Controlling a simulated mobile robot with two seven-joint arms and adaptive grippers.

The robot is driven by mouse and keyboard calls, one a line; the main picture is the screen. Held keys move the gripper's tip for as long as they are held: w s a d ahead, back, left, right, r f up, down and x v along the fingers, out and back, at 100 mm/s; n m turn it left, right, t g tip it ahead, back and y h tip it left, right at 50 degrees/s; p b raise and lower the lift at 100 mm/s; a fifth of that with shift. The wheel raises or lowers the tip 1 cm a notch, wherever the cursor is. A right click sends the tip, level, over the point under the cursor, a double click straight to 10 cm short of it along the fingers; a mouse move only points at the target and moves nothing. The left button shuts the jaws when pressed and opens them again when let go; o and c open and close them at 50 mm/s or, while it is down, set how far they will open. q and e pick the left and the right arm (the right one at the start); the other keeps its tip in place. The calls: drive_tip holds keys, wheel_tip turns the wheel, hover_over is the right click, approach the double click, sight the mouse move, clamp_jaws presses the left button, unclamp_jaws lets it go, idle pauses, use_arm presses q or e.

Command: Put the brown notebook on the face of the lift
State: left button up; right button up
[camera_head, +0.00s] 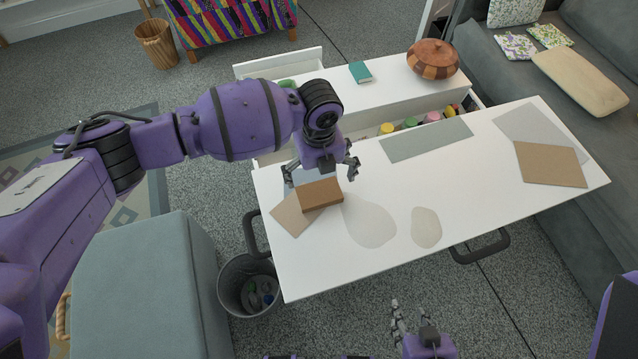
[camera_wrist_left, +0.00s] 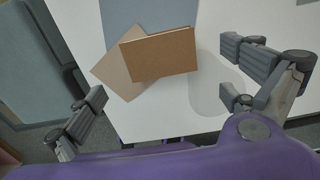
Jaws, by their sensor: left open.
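The brown notebook (camera_head: 322,193) is a thick brown block near the left end of a white, handled table top, which I take to be the lift's face (camera_head: 375,180). It lies partly over a tan sheet (camera_head: 288,216) and a blue-grey sheet. My left gripper (camera_head: 320,176) is open above the notebook's far side, with fingers spread and nothing between them. In the left wrist view the notebook (camera_wrist_left: 160,56) shows beyond and between the open fingers (camera_wrist_left: 165,85). My right gripper (camera_head: 413,322) is low in front of the table; its opening is unclear.
Flat grey patches (camera_head: 369,222) lie right of the notebook. A grey-green sheet (camera_head: 426,139) and a brown sheet (camera_head: 549,164) lie farther right. Coloured jars (camera_head: 410,122) sit in the recess behind. Black handles (camera_head: 481,246) edge the top. A waste bin (camera_head: 248,287) stands front left.

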use_arm(q)
drive_tip(key=shift+r, duration=2.35)
